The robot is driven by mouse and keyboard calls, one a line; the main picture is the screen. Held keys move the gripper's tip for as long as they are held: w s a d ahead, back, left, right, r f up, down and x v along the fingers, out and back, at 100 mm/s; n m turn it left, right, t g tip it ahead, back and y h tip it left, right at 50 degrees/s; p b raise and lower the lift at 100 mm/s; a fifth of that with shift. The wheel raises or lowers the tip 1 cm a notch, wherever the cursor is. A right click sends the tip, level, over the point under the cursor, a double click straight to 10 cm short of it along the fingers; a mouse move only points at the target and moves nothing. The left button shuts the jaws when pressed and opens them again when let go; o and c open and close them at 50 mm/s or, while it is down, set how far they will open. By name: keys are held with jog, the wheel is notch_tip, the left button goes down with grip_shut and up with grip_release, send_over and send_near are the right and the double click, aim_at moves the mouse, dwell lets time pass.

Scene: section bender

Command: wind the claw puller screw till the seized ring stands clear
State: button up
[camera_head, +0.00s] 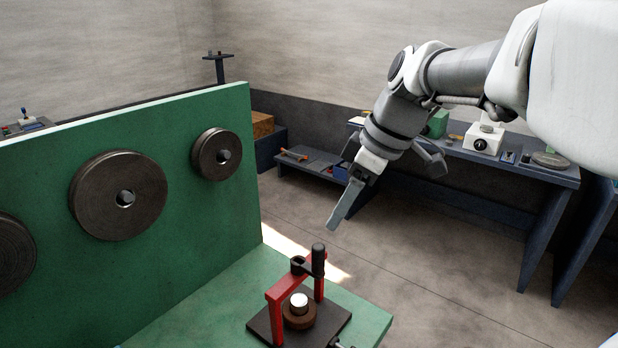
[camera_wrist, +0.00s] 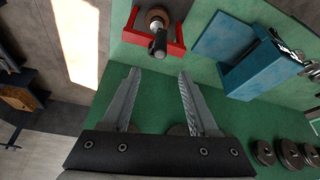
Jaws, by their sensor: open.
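The red claw puller (camera_head: 275,308) stands on a black base plate (camera_head: 333,326) on the green bench. A dark upright crank handle (camera_head: 318,260) rises at the far end of its top bar. Under the bar, the brown ring (camera_head: 299,320) sits around a pale shaft (camera_head: 299,300). My gripper (camera_head: 333,226) is above and behind the puller, empty and apart from it. In the wrist view, my gripper's fingers (camera_wrist: 159,73) are spread, with the red puller frame (camera_wrist: 176,50) and dark handle (camera_wrist: 159,44) just beyond the tips. The ring (camera_wrist: 157,14) is partly hidden there.
A green upright panel (camera_head: 215,240) with dark round rollers (camera_head: 118,196) stands at left. A blue bin (camera_wrist: 262,78) sits on the bench in the wrist view. A side workbench (camera_head: 515,166) with small items runs along the back wall. Open floor lies between.

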jog(key=x, duration=1.4)
jog(key=shift+f, duration=0.1)
grip_shut()
